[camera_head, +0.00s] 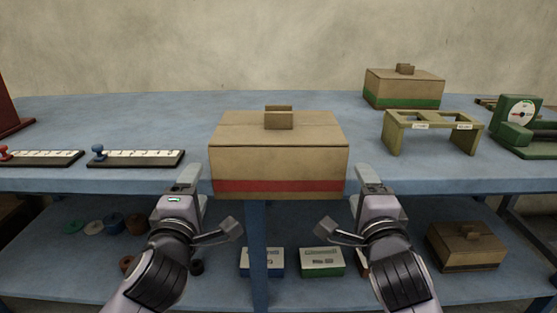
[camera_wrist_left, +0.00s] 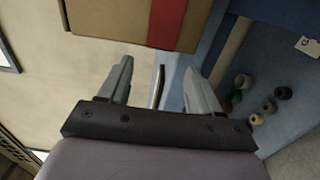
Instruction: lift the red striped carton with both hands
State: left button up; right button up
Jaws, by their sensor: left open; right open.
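The red striped carton (camera_head: 279,160) is a brown box with a red band low on its front and a small raised tab on its lid. It is at the middle of the table's front edge, and its lower front covers that edge. My left gripper (camera_head: 211,203) is open and empty, near the carton's lower left front. My right gripper (camera_head: 347,205) is open and empty, near its lower right front. In the left wrist view the carton (camera_wrist_left: 108,18) is beyond the open fingers of my left gripper (camera_wrist_left: 160,80), with nothing between them.
The blue table (camera_head: 310,102) also bears a green striped carton (camera_head: 403,91), a wooden stand (camera_head: 432,121) and a green dial scale (camera_head: 518,125) at right. Two label strips (camera_head: 137,158) lie at left. The lower shelf (camera_head: 215,285) holds small boxes, rolls and another brown carton (camera_head: 466,246).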

pick_arm(q)
jog(key=w, duration=0.4)
jog(key=shift+w+d, duration=0.2)
pick_arm(e)
jog(key=w, duration=0.4)
jog(key=shift+w+a, duration=0.2)
pick_arm(q)
jog(key=shift+d, duration=0.55)
pick_arm(e)
jog(key=shift+a, duration=0.55)
